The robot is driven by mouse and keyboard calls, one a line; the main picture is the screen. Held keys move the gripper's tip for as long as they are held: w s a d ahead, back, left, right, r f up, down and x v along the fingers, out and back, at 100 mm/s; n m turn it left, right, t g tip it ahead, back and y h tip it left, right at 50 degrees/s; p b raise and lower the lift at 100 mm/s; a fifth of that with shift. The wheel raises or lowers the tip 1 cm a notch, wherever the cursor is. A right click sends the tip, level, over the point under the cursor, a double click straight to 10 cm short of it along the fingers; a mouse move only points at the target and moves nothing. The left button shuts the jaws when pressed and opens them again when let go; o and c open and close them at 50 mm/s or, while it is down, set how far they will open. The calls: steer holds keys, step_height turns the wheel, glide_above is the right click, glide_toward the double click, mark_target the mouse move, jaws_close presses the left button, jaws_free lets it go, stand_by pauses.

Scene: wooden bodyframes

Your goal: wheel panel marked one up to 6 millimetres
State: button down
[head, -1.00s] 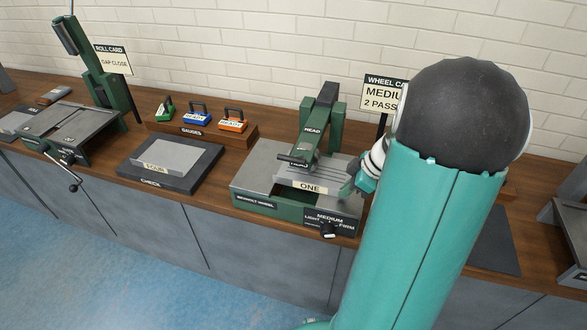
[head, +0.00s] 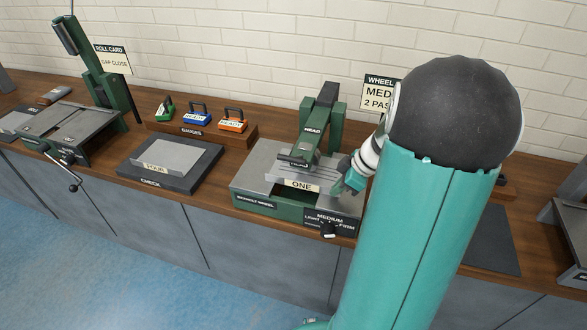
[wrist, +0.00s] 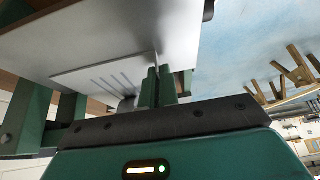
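The grey panel marked ONE (head: 318,181) lies on the green wheel machine (head: 265,206), partly under its HEAD arm (head: 312,132). Raised lines run along its upper face. My gripper (head: 343,188) is at the panel's right end. In the wrist view, my gripper's fingers (wrist: 160,86) are close together with a thin sheet edge between them, and the lined panel (wrist: 100,76) shows to their left. The machine's black knob (head: 328,231) sits on the front plate, which reads MEDIUM, LIGHT and FIRM. The wheel contact itself is hidden.
A wheel card (head: 377,94) behind reads MEDIUM and 2 PASSES, partly covered by my arm. A panel marked FOUR (head: 165,156) lies on the CHECK plate (head: 195,174). Gauges stand on a wooden block (head: 240,137). A roll machine (head: 75,135) is at left.

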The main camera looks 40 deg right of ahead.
steer(key=shift+w+a, duration=0.7)
steer(key=shift+w, duration=0.2)
steer(key=shift+w+a, duration=0.65)
steer(key=shift+w, duration=0.2)
steer(key=c, duration=1.6)
jaws_free()
steer(key=shift+o, duration=0.5)
steer(key=o, duration=0.5)
steer(key=shift+c, duration=0.2)
steer(key=shift+s+d, duration=0.1)
steer(key=shift+s+d, duration=0.75)
steer(key=shift+s, duration=0.2)
steer(key=shift+s+d, duration=0.7)
steer(key=shift+s, duration=0.25)
